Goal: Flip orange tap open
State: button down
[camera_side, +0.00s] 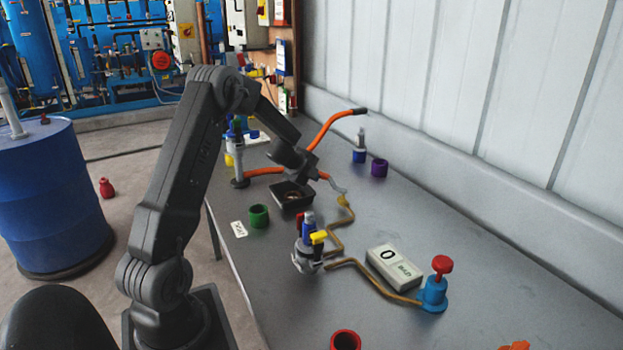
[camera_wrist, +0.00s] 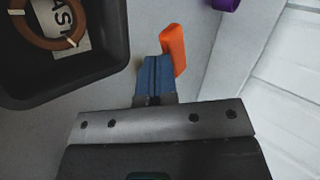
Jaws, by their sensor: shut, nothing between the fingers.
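The orange tap lever (camera_wrist: 173,48) shows in the wrist view as a flat orange piece just beyond and to the right of my fingertips. My gripper (camera_wrist: 153,64) is shut and empty, with its blue fingers together. The lever's lower end lies right beside the fingers; I cannot tell whether they touch. In the side view my gripper is low over the bench, just right of the black tray (camera_side: 291,203). There a small orange part (camera_side: 324,175) shows beside my gripper, and the tap's body is mostly hidden.
The tray (camera_wrist: 98,84) holds a brown ring (camera_wrist: 75,40). An orange hose (camera_side: 328,128) rises behind my gripper. A purple cup (camera_side: 379,168) and a green cup (camera_side: 258,216) stand nearby. A blue valve with a yellow handle (camera_side: 319,237) stands in front, with brown tubing (camera_side: 375,283).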

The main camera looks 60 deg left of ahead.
jog(key=w+a+m+h, duration=0.2)
jog(key=m, duration=0.1)
jog(key=shift+w+t, duration=0.3)
jog(key=shift+w+a, duration=0.2)
jog(key=shift+w, duration=0.3)
jog(key=shift+w+r, duration=0.1)
jog(key=shift+w, duration=0.05)
jog(key=shift+a, duration=0.1)
jog(key=s, duration=0.4)
jog(key=shift+s, duration=0.1)
jog(key=a+v, duration=0.1)
jog(key=v, duration=0.9)
jog(key=shift+h, duration=0.3)
jog(key=shift+s+d, duration=0.1)
jog(key=shift+d, duration=0.05)
